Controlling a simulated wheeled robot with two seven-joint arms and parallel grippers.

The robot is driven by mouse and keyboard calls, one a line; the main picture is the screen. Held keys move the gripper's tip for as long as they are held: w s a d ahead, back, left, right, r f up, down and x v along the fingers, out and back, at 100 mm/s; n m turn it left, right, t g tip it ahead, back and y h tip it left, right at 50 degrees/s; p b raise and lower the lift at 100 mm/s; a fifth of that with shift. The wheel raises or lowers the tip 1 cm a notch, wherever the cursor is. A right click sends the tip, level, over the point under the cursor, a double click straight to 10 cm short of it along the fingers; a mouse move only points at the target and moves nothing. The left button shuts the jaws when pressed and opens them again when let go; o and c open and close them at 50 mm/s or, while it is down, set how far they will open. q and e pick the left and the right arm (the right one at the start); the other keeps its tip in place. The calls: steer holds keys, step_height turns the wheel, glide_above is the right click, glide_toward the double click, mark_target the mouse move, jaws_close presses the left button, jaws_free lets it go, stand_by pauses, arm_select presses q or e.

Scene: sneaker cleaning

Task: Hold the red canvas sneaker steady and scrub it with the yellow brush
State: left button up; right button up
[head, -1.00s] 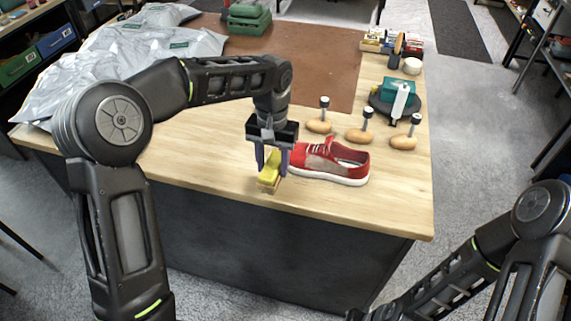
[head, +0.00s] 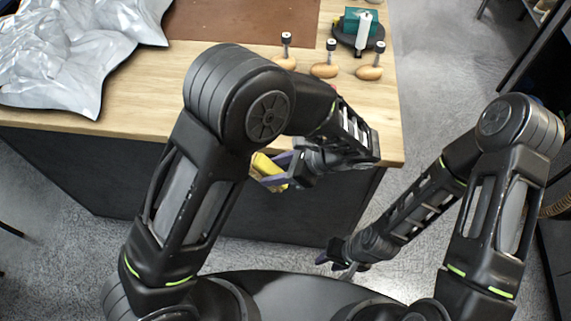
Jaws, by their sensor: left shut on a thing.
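My left gripper (head: 276,172) is shut on the yellow brush (head: 267,171). It holds the brush in the air in front of the table's front side, close to my body.
Several wooden pieces with dark knobs (head: 325,71) stand on the wooden table (head: 140,95). A dark round stand with a teal box (head: 360,22) is behind them. Silvery bags (head: 70,60) lie at the left. A brown mat (head: 245,22) covers the back.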

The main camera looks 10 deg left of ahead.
arm_select(q)
steer(key=r+m+t, duration=0.1)
steer(key=m+t, duration=0.1)
steer(key=w+r+m+t, duration=0.1)
steer(key=r+m+t, duration=0.1)
steer(key=w+r+m+t+h, duration=0.1)
steer(key=m+t, duration=0.1)
steer(key=m, duration=0.1)
steer(key=shift+w+a+r+t, duration=0.1)
steer(key=shift+a+r+t, duration=0.2)
steer(key=shift+t, duration=0.1)
steer(key=r+m+t+h, duration=0.1)
steer(key=m+t+h, duration=0.1)
steer(key=m+t, duration=0.1)
steer(key=w+d+r+m+t+h, duration=0.1)
steer(key=r+m+t+h, duration=0.1)
steer(key=t, duration=0.2)
steer(key=w+d+r+m+t+h, duration=0.1)
steer(key=m+t+h, duration=0.2)
steer(key=shift+w+d+r+m+t, duration=0.2)
steer(key=shift+r+m+t, duration=0.1)
steer(key=shift+t, duration=0.1)
steer(key=shift+w+d+f, duration=0.1)
steer(key=shift+w+f, duration=0.15)
steer(key=shift+w, duration=0.75)
steer(key=shift+w+d+f, duration=0.1)
steer(key=shift+w+f, duration=0.1)
steer(key=shift+w, duration=0.75)
arm_select(e)
steer(key=shift+o, duration=0.2)
